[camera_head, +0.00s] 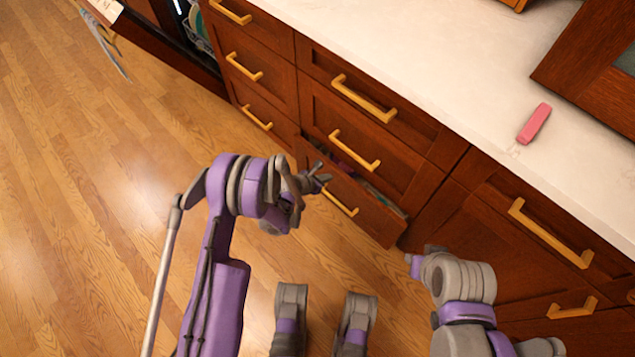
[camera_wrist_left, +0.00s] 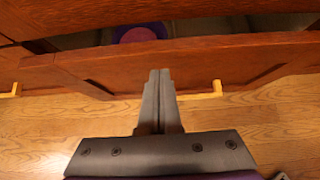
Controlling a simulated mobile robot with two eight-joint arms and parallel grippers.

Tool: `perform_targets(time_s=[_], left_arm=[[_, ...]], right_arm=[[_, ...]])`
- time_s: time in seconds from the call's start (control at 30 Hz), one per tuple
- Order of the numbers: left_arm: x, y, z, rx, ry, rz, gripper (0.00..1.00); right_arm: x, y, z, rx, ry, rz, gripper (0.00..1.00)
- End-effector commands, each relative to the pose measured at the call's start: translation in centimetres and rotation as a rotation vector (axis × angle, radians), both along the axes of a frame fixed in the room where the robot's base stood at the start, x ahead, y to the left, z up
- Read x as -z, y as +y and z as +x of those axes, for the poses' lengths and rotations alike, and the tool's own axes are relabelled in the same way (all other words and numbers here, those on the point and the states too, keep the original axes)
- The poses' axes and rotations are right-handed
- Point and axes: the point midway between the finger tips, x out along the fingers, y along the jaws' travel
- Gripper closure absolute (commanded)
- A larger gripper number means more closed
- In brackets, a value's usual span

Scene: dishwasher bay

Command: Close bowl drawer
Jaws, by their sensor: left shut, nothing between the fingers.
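The bowl drawer (camera_head: 352,205) is the bottom drawer in the middle cabinet column. It stands partly open, with a gap behind its front panel. In the left wrist view its wooden front (camera_wrist_left: 230,62) crosses the picture, and a purple bowl (camera_wrist_left: 138,35) shows inside behind it. My left gripper (camera_head: 322,172) is shut and empty at the drawer's front, close to the top edge. Its fingertips (camera_wrist_left: 160,72) overlap the front panel in the wrist view; I cannot tell whether they touch it. My right arm is at the lower right, but its fingers cannot be made out.
Closed drawers with yellow handles (camera_head: 354,150) sit above and beside it. A pale countertop (camera_head: 420,50) holds a pink block (camera_head: 534,123). An open dishwasher (camera_head: 185,28) stands at the upper left. The wooden floor (camera_head: 90,180) is clear on the left.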

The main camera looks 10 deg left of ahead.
Motion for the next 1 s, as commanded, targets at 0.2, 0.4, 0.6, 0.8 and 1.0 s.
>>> perform_targets(time_s=[0.2,0.4,0.6,0.8,1.0], left_arm=[[0.0,-1.0,1.3,-0.001,0.000,-0.001,1.00],[-0.1,-1.0,1.4,-0.001,0.000,0.000,1.00],[0.0,-1.2,1.7,0.000,0.000,0.000,1.00],[0.4,-3.2,4.3,0.001,0.001,-0.001,1.00],[0.0,-4.0,5.6,-0.001,-0.001,-0.001,1.00]], right_arm=[[0.1,0.0,0.0,0.000,0.000,0.000,0.73],[0.1,0.0,0.0,0.000,0.000,0.000,0.73],[0.4,0.0,0.0,0.000,0.001,0.000,0.73],[2.6,0.0,0.3,0.000,0.008,0.000,0.73],[3.2,0.0,0.4,0.000,0.010,0.000,0.73]])
